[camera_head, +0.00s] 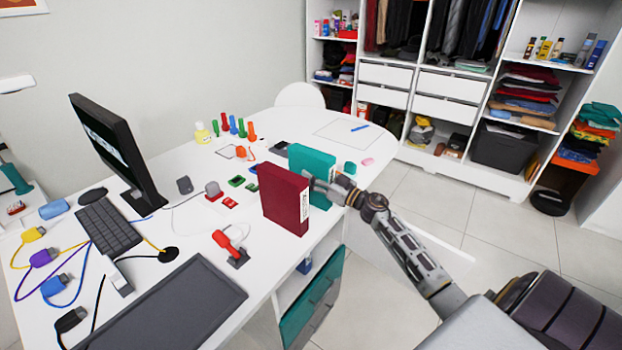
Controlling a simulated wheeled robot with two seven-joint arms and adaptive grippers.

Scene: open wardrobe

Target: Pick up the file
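Two box files stand upright on the white desk: a dark red file (282,200) nearer me and a teal file (312,160) just behind it. My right gripper (322,186) comes in from the right and is at the near lower side of the teal file, close to the red file's right edge. Its fingertips overlap the files in the picture, so I cannot tell whether it is open, shut or touching either one. My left gripper is not in view.
The desk (185,235) also holds a monitor (118,150), a keyboard (108,226), a dark mat (172,310), coloured cables and a red-handled stamp (228,243). A teal panel (310,305) hangs below the desk edge. An open wardrobe (440,95) stands behind.

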